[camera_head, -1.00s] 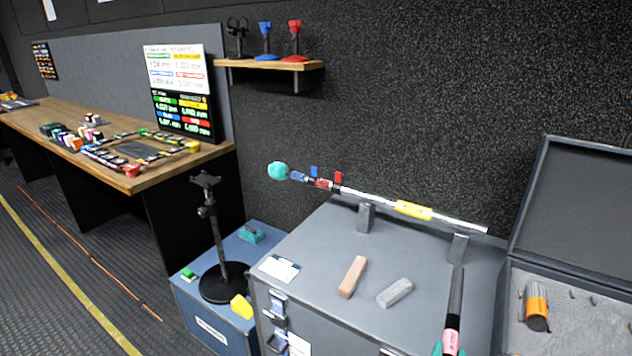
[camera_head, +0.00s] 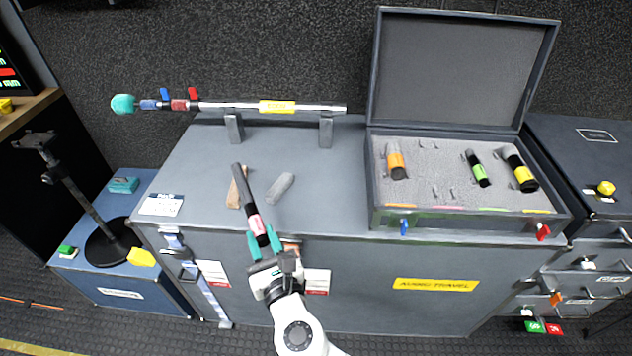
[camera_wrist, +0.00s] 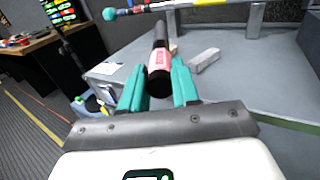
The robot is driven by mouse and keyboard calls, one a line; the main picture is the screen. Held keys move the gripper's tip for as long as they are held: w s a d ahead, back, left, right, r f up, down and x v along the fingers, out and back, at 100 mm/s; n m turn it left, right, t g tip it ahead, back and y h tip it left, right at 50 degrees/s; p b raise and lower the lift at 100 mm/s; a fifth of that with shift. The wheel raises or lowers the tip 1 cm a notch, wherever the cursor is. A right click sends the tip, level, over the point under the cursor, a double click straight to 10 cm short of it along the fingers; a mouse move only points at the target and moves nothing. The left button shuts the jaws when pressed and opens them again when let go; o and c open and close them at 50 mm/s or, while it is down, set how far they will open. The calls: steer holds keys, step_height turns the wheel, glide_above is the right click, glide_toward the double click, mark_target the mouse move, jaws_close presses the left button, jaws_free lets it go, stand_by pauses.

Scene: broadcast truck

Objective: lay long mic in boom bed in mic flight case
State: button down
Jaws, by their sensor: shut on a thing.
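The long mic (camera_head: 246,194) is a slim dark rod with a pink band near its lower end. My gripper (camera_head: 263,246) is shut on it near the pink band, in front of the grey trunk, with the mic pointing up and away over its top. In the wrist view the mic (camera_wrist: 160,58) sits between the teal fingers (camera_wrist: 158,88). The open mic flight case (camera_head: 376,208) stands on the trunk, right of my gripper. Its grey foam holds an orange-banded mic (camera_head: 396,160), a green-banded mic (camera_head: 478,168) and a yellow-banded mic (camera_head: 518,170). Small pegs show in the empty foam beside the orange-banded mic.
A wooden block (camera_head: 236,190) and a grey block (camera_head: 280,188) lie on the trunk (camera_head: 330,190) near the mic. A boom pole (camera_head: 230,106) rests on two posts behind. The case lid (camera_head: 455,70) stands open. Trunk top between blocks and case is clear.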

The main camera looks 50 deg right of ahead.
steer(key=s+d+r+m+g+h, duration=0.2)
steer(key=s+d+m+g+h, duration=0.4)
steer(key=s+d, duration=0.7)
steer(key=shift+d+r+h, duration=0.3)
steer(key=shift+d+h, duration=0.4)
steer(key=b, duration=0.2)
glide_above(325, 221)
steer(key=f, duration=0.8)
steer(key=shift+s+a+f, duration=0.15)
steer(key=shift+s+f, duration=0.25)
steer(key=shift+w+f, duration=0.2)
steer(key=shift+f, duration=0.1)
steer(key=shift+w+d+f+b, duration=0.1)
steer(key=shift+w+f+b, duration=0.1)
steer(key=shift+f, duration=0.4)
steer(key=shift+w+d+f+b, duration=0.1)
steer(key=shift+f+b, duration=0.1)
steer(key=shift+f, duration=0.85)
